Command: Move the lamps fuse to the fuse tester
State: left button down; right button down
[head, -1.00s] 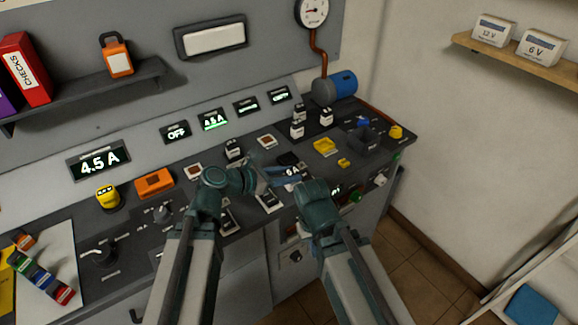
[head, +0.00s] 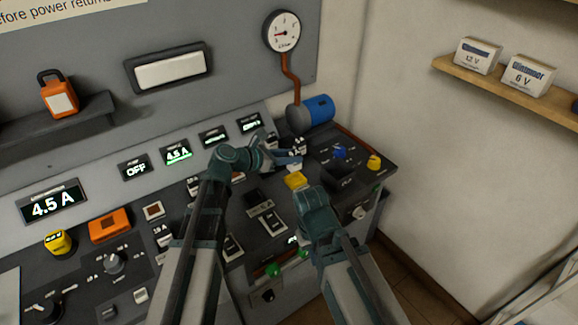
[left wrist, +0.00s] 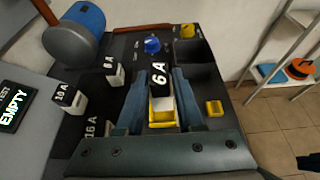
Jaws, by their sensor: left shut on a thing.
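My left gripper (head: 290,158) is shut on a fuse marked 6 A (left wrist: 160,82), with a black top and a white body, in the left wrist view. It holds the fuse upright between its fingers. A yellow socket (left wrist: 162,118) lies directly below or just behind the fuse; contact cannot be told. The socket also shows in the head view (head: 295,180). A display reading TEST EMPTY (left wrist: 14,108) is at the left of the wrist view. My right gripper (head: 312,200) is over the panel, close in front of the yellow socket; its fingers are hidden.
Other fuses marked 10 A (left wrist: 68,98), 8 A (left wrist: 114,70) and 16 A (left wrist: 93,132) stand left of my left gripper. A blue motor (head: 318,110) is at the back. A blue knob (left wrist: 152,45) and a dark open bin (left wrist: 195,55) lie beyond.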

aim_at(291, 171)
pick_arm(q)
jog(key=shift+w+d, duration=0.25)
jog(key=shift+w, duration=0.35)
jog(key=shift+s, duration=0.1)
notch_tip(291, 171, down, 6)
jog(key=b, duration=0.6)
jog(key=shift+r, duration=0.15)
jog(key=shift+f+b, duration=0.55)
jog(key=shift+f, duration=0.1)
dwell(0.6)
jog(key=c, duration=0.8)
grip_release()
jog(key=shift+r, duration=0.1)
jog(key=shift+s+a, duration=0.1)
jog(key=shift+p+v, duration=2.15)
jog(key=shift+v, duration=3.25)
